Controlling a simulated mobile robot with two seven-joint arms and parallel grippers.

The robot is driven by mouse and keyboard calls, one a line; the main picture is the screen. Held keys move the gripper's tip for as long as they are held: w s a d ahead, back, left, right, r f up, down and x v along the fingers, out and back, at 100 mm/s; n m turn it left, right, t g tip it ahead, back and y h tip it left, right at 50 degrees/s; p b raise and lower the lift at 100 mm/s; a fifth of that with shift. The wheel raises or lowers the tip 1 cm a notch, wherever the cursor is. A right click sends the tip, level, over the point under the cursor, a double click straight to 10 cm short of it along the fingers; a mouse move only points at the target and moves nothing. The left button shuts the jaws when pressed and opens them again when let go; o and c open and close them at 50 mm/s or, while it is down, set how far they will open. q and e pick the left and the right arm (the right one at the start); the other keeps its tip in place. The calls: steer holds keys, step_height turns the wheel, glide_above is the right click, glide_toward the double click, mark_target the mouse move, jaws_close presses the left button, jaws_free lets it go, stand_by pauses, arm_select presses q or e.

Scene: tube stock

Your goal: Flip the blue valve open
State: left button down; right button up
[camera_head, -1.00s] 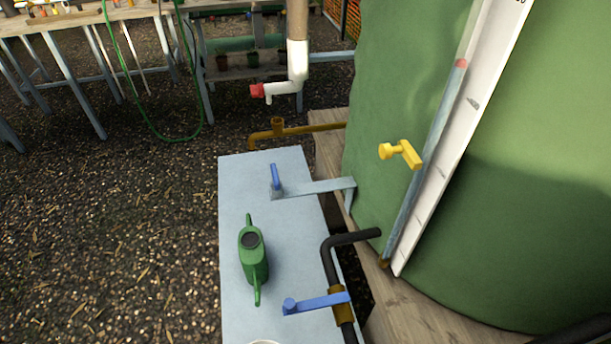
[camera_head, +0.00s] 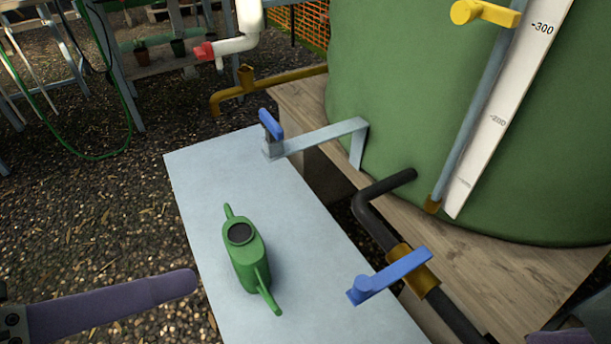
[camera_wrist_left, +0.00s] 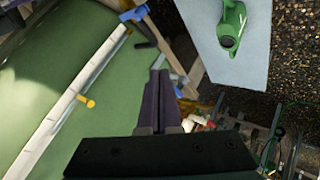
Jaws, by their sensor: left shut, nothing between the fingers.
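The blue valve lever (camera_head: 392,276) sits on a brass body (camera_head: 416,273) on the black pipe (camera_head: 375,212) from the tank. It lies crosswise to the pipe, its free end pointing left over the table. It also shows at the top of the left wrist view (camera_wrist_left: 133,13). My left gripper (camera_head: 192,282) is at the lower left, left of the table and well apart from the lever. In the left wrist view its fingers (camera_wrist_left: 159,78) are together and empty. A purple part of my right gripper (camera_head: 562,337) shows at the bottom right; its fingertips are not clear.
A green watering can (camera_head: 245,256) stands on the pale table (camera_head: 200,180), left of the lever. A second blue handle (camera_head: 270,124) stands on a metal bracket (camera_head: 325,137). The green tank (camera_head: 400,100) with a yellow valve (camera_head: 484,13) fills the right side, on a wooden base (camera_head: 465,268).

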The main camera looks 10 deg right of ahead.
arm_select(q)
steer(key=w+d+f+n+t+h+b, duration=0.1)
steer(key=f+b, duration=0.4)
steer(key=b, duration=0.5)
steer(key=w+d+f+n+h+b, duration=0.2)
steer(key=f+b, duration=0.4)
steer(key=b, duration=0.3)
steer(key=w+d+f+n+t+h+b, duration=0.1)
steer(key=f+h+b, duration=0.4)
steer(key=b, duration=0.5)
steer(key=shift+w+d+f+n+t+b, duration=0.35)
steer(key=shift+w+d+n, duration=0.4)
steer(key=shift+n, duration=0.35)
steer(key=shift+s, duration=0.1)
steer(key=shift+d, duration=0.15)
steer(key=w+d+b, duration=0.1)
steer(key=d+b, duration=0.1)
steer(key=d, duration=0.7)
